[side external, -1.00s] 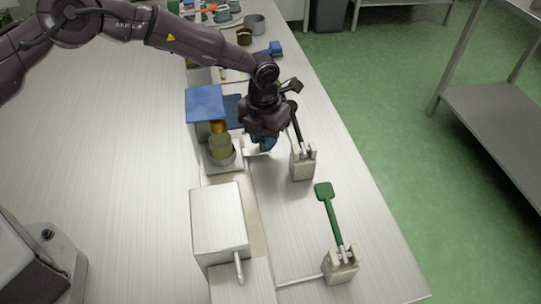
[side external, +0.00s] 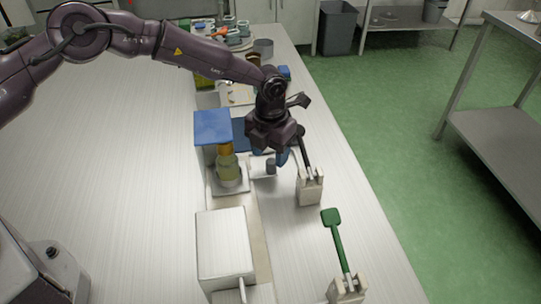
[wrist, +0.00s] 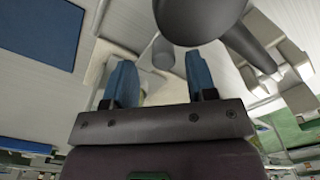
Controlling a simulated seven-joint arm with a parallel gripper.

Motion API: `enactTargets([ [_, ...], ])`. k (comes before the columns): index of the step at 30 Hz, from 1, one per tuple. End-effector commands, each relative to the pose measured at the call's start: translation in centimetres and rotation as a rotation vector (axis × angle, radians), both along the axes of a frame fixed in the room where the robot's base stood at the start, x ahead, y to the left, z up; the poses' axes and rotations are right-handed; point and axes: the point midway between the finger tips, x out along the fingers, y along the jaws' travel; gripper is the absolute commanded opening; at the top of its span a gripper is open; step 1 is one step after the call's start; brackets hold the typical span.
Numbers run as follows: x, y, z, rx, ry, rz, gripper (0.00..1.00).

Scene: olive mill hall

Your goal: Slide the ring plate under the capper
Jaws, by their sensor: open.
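The capper, with its blue top (side external: 212,126), stands left of my gripper in the side external view. A yellow-green bottle (side external: 228,168) with a gold upper part stands in a ring on a pale plate, which I take as the ring plate (side external: 238,188), at the capper's front. A pale strip right of it carries a dark upright knob (side external: 271,167), grey in the wrist view (wrist: 160,52). My gripper (side external: 270,155) is open above the knob, its blue fingers apart (wrist: 161,80). Whether they touch it, and the bottle's exact alignment under the capper, I cannot tell.
A black lever on a pale block (side external: 310,190) stands close right of my gripper. A green lever (side external: 337,235) is nearer the front. A metal box (side external: 223,245) stands before the capper. Cups and tools crowd the bench's far end. The right bench edge is mostly clear.

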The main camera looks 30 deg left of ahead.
Motion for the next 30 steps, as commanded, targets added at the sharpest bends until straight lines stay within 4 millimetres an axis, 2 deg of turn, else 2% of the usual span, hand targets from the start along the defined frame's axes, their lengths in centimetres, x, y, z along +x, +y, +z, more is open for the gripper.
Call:
enactTargets([
  [1, 0.1, 0.0, 1.2, -0.001, -0.005, 0.001, 0.52],
  [9, 0.1, 0.1, 7.2, -0.001, -0.006, 0.003, 0.52],
  [15, 0.1, 0.1, 10.1, 0.0, -0.005, 0.002, 0.52],
  [20, 0.1, 0.1, 11.0, 0.0, -0.004, 0.001, 0.52],
  [30, 0.1, 0.1, 11.0, 0.0, -0.004, 0.002, 0.52],
])
